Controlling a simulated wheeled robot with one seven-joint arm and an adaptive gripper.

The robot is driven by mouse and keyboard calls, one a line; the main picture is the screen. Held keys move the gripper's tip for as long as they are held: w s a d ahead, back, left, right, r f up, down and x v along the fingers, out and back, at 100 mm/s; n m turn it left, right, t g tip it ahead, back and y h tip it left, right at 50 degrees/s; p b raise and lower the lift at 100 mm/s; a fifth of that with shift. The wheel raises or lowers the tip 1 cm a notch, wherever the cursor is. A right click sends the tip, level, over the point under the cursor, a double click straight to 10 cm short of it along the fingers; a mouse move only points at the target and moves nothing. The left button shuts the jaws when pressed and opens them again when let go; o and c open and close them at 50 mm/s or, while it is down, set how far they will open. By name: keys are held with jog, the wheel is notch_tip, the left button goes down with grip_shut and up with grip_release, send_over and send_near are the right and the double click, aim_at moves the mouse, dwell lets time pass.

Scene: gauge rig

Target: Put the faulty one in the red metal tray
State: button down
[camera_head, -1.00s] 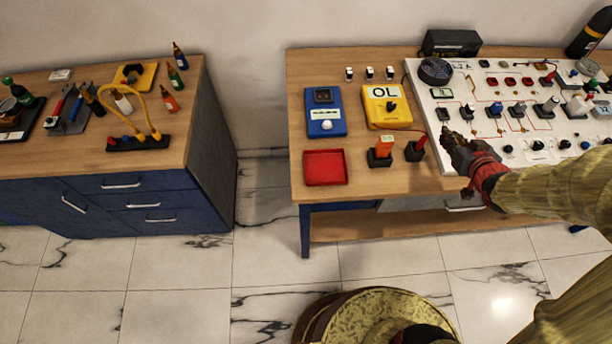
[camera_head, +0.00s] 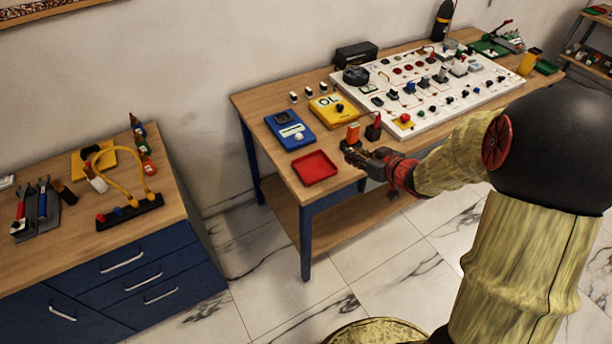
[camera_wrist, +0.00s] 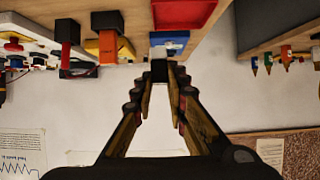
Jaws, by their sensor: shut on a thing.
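My gripper (camera_head: 352,152) is shut on a small dark block, beyond the table's front edge near the red metal tray (camera_head: 315,168). The wrist view shows the small dark block (camera_wrist: 159,70) between the fingertips; its face and markings cannot be read. The tray is empty, and its red side also shows in the wrist view (camera_wrist: 186,12). The white gauge panel (camera_head: 455,92) carries several components, and a yellow patch (camera_head: 404,122) lies bare at its near left corner.
A blue meter (camera_head: 290,131) and a yellow meter (camera_head: 333,110) reading "OL" stand behind the tray. An orange-topped block (camera_head: 353,133) and a red-topped block (camera_head: 373,128) stand close to my gripper. A second bench (camera_head: 85,235) holds tools at left.

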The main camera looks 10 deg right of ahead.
jog(key=w+a+f+b, duration=0.2)
jog(key=w+f, duration=0.1)
jog(key=w+a+f+b, duration=0.2)
jog(key=w+a+f, duration=0.1)
jog(key=w+a+f+b, duration=0.2)
jog(key=w+a+f, duration=0.1)
jog(key=w, duration=0.1)
jog(key=shift+a, duration=0.15)
jog(key=shift+w+a+f+b, duration=0.15)
jog(key=shift+f+b, duration=0.45)
jog(key=shift+f, duration=0.4)
jog(key=shift+w+a+f+b, duration=0.1)
jog(key=shift+f+b, duration=0.45)
jog(key=shift+f, duration=0.45)
jog(key=shift+f, duration=0.15)
jog(key=c, duration=1.8)
grip_release()
jog(key=shift+o, duration=0.2)
